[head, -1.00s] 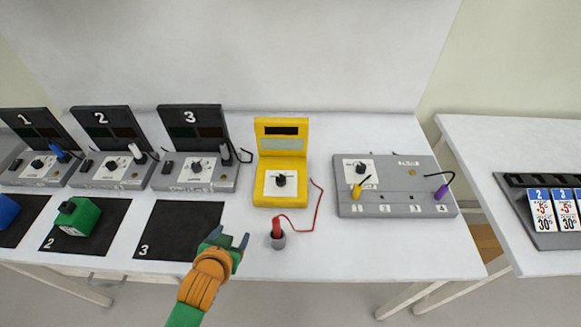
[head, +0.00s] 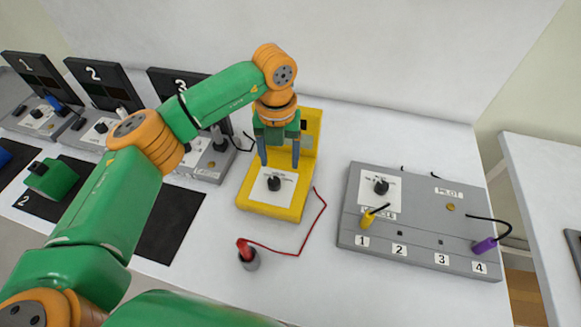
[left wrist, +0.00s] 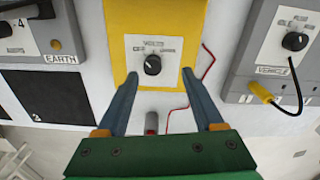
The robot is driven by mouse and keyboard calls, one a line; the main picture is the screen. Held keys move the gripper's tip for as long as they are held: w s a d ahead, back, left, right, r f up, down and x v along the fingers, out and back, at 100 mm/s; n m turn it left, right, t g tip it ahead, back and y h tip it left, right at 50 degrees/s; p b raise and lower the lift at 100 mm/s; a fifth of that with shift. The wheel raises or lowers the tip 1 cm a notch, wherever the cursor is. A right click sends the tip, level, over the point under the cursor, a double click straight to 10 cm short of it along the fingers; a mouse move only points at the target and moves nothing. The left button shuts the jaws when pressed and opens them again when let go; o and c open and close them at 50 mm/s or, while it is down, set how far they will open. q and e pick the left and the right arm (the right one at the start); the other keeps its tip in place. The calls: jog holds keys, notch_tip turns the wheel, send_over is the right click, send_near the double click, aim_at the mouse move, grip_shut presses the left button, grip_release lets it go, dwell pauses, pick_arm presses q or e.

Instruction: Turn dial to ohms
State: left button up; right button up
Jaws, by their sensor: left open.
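The yellow multimeter (head: 246,192) stands on the white table in the middle of the head view. Its black dial (head: 274,183) sits on a white label, and the dial also shows in the left wrist view (left wrist: 152,64). My left gripper (head: 280,163) is open and points down over the meter, its fingers just above the dial. In the left wrist view the two fingers lie either side of the dial and a little short of it, touching nothing that I can see. The label reads VOLTS at the top; its other words are too small to read. My right gripper is not in view.
A red probe (head: 247,254) stands in a grey holder, its red lead running to the meter. A grey panel (head: 352,240) with yellow and purple plugs is on the right. Numbered stations and a green block (head: 50,178) are on the left. Table in front of the meter is mostly clear.

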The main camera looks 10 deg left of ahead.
aim_at(274, 180)
pick_arm(q)
jog(key=shift+s+a+f+p, duration=0.65)
jog(key=shift+s+a+f, duration=0.05)
jog(key=shift+s+a, duration=0.15)
jog(key=f, duration=0.2)
jog(key=f+p, duration=0.1)
jog(key=f, duration=0.1)
jog(key=shift+w+d+f, duration=0.2)
jog(key=shift+w+f, duration=0.15)
jog(key=shift+f, duration=0.2)
jog(key=shift+r, duration=0.1)
jog(key=c, duration=0.6)
grip_shut()
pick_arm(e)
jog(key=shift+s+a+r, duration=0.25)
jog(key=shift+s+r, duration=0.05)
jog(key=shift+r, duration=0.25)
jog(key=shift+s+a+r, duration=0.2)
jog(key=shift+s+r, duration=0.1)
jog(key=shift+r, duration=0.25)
